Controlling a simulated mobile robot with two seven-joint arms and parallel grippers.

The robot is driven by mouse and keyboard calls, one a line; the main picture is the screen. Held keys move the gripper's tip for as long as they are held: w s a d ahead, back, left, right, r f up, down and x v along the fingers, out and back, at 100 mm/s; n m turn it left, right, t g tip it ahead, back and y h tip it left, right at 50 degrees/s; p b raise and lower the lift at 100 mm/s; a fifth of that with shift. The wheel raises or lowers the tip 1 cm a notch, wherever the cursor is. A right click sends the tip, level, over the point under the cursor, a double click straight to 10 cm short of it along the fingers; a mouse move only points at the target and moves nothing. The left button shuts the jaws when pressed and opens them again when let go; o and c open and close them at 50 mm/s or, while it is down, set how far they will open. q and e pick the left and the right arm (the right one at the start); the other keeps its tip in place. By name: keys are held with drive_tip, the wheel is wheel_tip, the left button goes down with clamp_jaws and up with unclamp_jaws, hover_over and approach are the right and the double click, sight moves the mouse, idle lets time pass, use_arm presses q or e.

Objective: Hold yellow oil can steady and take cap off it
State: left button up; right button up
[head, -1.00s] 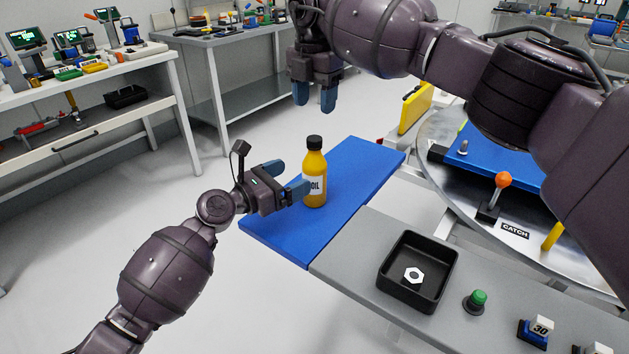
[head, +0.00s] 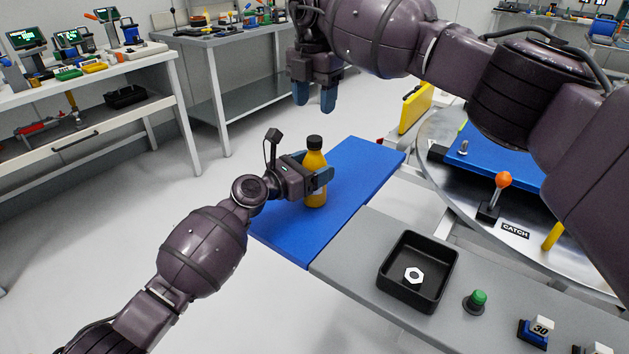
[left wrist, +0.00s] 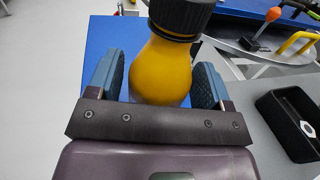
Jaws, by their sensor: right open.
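The yellow oil can (head: 316,162) is a bottle standing upright on the blue mat (head: 352,185), with its black cap (head: 314,142) on top. My left gripper (head: 318,182) has its fingers on either side of the can's body, below the cap. In the left wrist view the can (left wrist: 160,75) sits between the two blue fingers, with a narrow gap beside the left finger. The cap (left wrist: 181,14) is at that view's top edge. The can's label is mostly hidden by the left gripper. My right gripper (head: 314,98) is open and empty above and behind the can.
A black tray (head: 448,270) with a white nut (head: 414,275) is on the grey bench, beside a green button (head: 478,299). A round metal table with an orange-knobbed lever (head: 502,180) stands at right. The mat around the can is clear.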

use_arm(q)
drive_tip(key=c, duration=0.9)
drive_tip(key=o, duration=1.2)
